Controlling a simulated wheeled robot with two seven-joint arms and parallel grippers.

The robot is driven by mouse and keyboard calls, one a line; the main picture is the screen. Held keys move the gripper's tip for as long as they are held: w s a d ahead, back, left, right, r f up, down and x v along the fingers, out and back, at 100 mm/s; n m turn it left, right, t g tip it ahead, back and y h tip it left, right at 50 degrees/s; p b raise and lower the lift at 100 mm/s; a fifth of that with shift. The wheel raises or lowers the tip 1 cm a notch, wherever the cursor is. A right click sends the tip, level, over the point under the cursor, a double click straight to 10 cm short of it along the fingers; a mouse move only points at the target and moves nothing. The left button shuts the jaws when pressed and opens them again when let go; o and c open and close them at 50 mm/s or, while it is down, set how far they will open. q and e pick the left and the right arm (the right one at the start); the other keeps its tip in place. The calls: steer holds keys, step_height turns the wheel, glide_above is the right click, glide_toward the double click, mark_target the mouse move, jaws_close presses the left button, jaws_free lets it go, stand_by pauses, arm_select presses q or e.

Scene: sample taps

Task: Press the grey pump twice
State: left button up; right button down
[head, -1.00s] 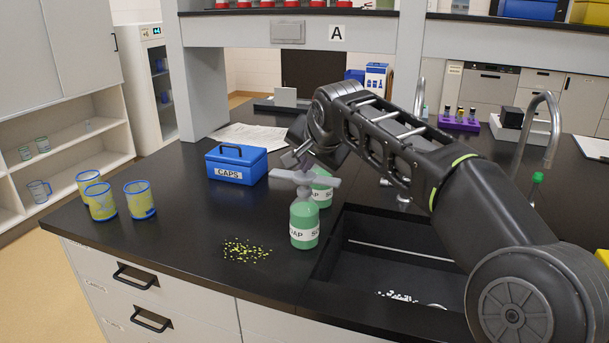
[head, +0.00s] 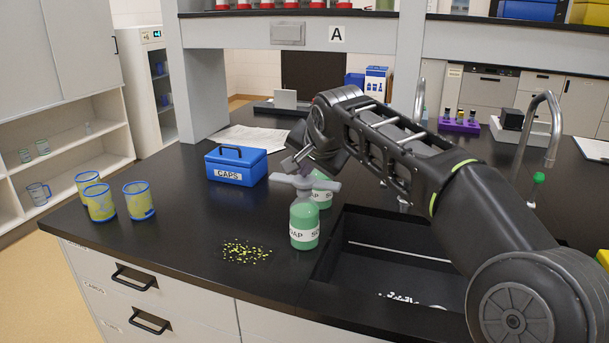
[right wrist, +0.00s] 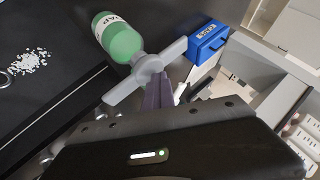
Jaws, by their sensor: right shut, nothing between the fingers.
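A green soap bottle (head: 304,222) with a white label stands upright on the black bench, left of the sink. Its wide grey pump (head: 305,183) sits on top; both also show in the right wrist view, bottle (right wrist: 120,40) and pump (right wrist: 149,68). My right gripper (head: 291,165) is shut and empty, just behind and above the pump in the head view. In the right wrist view its fingertips (right wrist: 160,90) overlap the pump's hub and seem to be on it; exact contact is hard to see. My left gripper is not in view.
A second green bottle (head: 323,190) stands close behind. A blue CAPS box (head: 236,166) is behind left, with several yellow-filled cups (head: 139,200) at the left. Yellow bits (head: 246,252) lie in front. The sink (head: 390,262) opens on the right.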

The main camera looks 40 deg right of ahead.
mark_target(305, 180)
stand_by(0.3)
steer(key=shift+r+p, duration=1.1)
steer(key=shift+r, duration=0.1)
step_height(305, 180, up, 5)
steer(key=p, duration=0.4)
stand_by(0.6)
